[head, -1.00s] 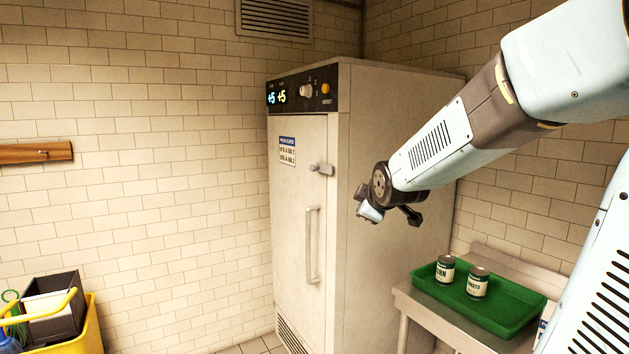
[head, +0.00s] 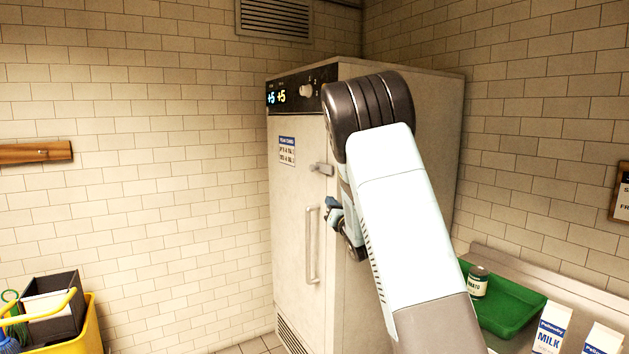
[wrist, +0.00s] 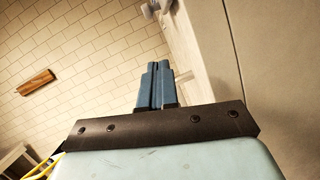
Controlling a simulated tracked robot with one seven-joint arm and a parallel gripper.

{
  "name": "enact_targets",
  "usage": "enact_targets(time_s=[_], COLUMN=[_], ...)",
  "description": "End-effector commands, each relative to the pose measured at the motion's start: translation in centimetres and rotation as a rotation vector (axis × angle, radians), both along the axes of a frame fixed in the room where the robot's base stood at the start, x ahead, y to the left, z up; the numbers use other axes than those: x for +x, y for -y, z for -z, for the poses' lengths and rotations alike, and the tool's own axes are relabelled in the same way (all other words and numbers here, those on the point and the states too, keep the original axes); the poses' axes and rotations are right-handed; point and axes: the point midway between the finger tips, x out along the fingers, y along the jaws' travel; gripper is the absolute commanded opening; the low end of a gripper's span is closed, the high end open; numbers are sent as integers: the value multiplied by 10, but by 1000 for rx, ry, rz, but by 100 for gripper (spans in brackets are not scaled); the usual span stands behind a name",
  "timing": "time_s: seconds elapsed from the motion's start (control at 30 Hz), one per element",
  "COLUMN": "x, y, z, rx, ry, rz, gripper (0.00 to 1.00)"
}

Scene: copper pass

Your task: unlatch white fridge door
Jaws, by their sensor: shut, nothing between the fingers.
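The white fridge (head: 292,225) stands against the tiled wall, its door closed against the body. A small grey latch (head: 321,168) sits at the door's right edge, above a long vertical handle (head: 311,250). My gripper (head: 332,212) is at the right of the handle in the head view and below the latch, partly hidden by my arm. In the wrist view my blue fingers (wrist: 158,72) are together and empty. I cannot tell the exact depth gap.
A control panel (head: 290,92) runs along the fridge top. At right, a green tray (head: 510,312) with a can (head: 478,283) sits on a metal counter, beside milk cartons (head: 551,332). A yellow bucket (head: 92,325) stands at lower left. The floor left of the fridge looks free.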

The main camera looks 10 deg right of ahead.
Motion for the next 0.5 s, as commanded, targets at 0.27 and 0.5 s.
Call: enact_targets(time_s=[0.27, 0.5], x=[4, 4], y=[-7, -7], z=[6, 6], rx=[-102, -101], ry=[60, 59], rz=[-9, -8], gripper=[0, 0])
